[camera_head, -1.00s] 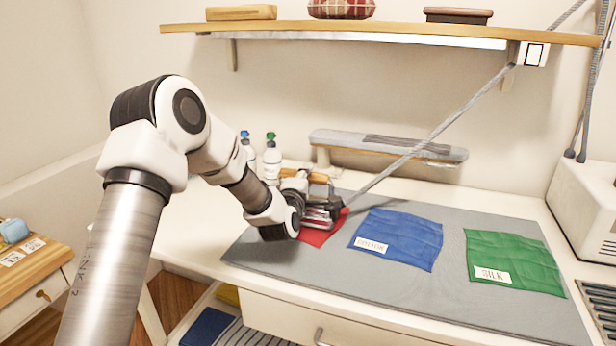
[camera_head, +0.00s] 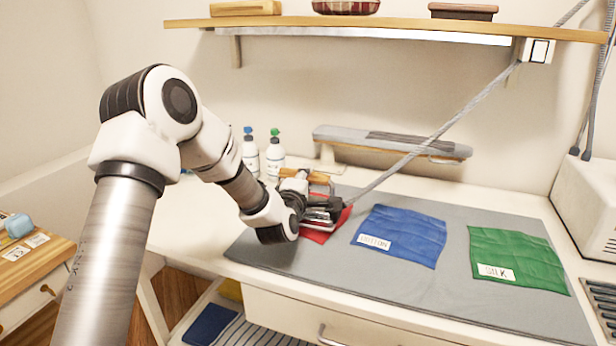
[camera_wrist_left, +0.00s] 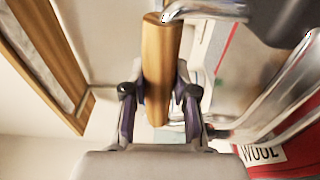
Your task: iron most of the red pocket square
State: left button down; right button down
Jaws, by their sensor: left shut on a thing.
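The red pocket square (camera_head: 318,235) lies at the left end of the grey mat (camera_head: 315,273) in the head view, mostly covered by the iron and my gripper. In the left wrist view its red cloth (camera_wrist_left: 292,115) shows at the right, with a "WOOL" label (camera_wrist_left: 262,153). My left gripper (camera_head: 308,205) is shut on the iron's wooden handle (camera_wrist_left: 161,75). The iron (camera_head: 325,209) is over the red cloth; whether its sole touches the cloth I cannot tell. My right gripper is not in view.
A blue "COTTON" cloth (camera_head: 402,233) and a green "SILK" cloth (camera_head: 518,262) lie to the right on the mat. Two bottles (camera_head: 274,158) and a sleeve board (camera_head: 390,143) stand behind. The iron's cord (camera_head: 437,133) runs up to a wall socket (camera_head: 538,50).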

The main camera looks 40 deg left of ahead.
pick_arm(q)
jog(key=shift+a+v, duration=0.1)
jog(key=shift+v, duration=1.35)
jog(key=shift+a+v, duration=0.15)
jog(key=shift+v, duration=1.3)
jog(key=shift+s+r, duration=0.1)
jog(key=shift+r, duration=0.2)
notch_tip(320, 180, up, 7)
jog(key=p, duration=0.4)
